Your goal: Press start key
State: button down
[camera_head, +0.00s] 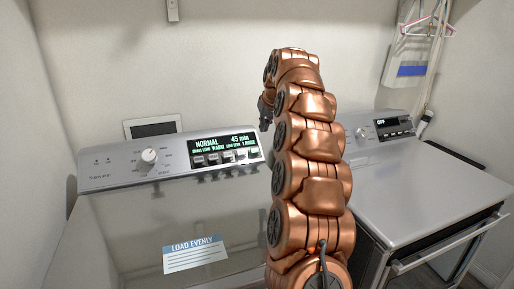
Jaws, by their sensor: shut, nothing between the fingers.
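The topload washer (110,225) stands at the left with its lid closed. Its control panel (118,178) has a white dial (149,156) and a lit display (222,143) reading NORMAL and 45 min. A row of small keys (213,159) lies under the display, with a greenish key (254,152) at the right end. I cannot read which key is start. My gripper (264,122) is shut and empty, near the panel's right end and partly hidden behind my copper arm. I cannot tell whether it touches the panel.
A second machine (420,195) stands to the right, with its display (393,126) reading OFF. A LOAD EVENLY label (195,255) lies on the washer lid. The wall is close behind both machines. Hangers (430,28) hang at the upper right.

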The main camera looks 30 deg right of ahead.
aim_at(254, 151)
jog(key=p+x, duration=0.3)
jog(key=x, duration=1.1)
jog(key=shift+w+r+p, duration=0.15)
jog(key=shift+r+p, duration=0.05)
jog(key=shift+p, duration=0.1)
jog(key=shift+f, duration=0.1)
jog(key=shift+b+x, duration=0.5)
jog(key=shift+x, duration=0.35)
jog(key=shift+a+r, duration=0.15)
jog(key=shift+r, duration=0.25)
jog(key=b+v, duration=0.2)
jog(key=v, duration=1.1)
jog(key=shift+s+r+b, duration=0.2)
jog(key=shift+s+b, duration=0.15)
jog(key=shift+s, duration=0.05)
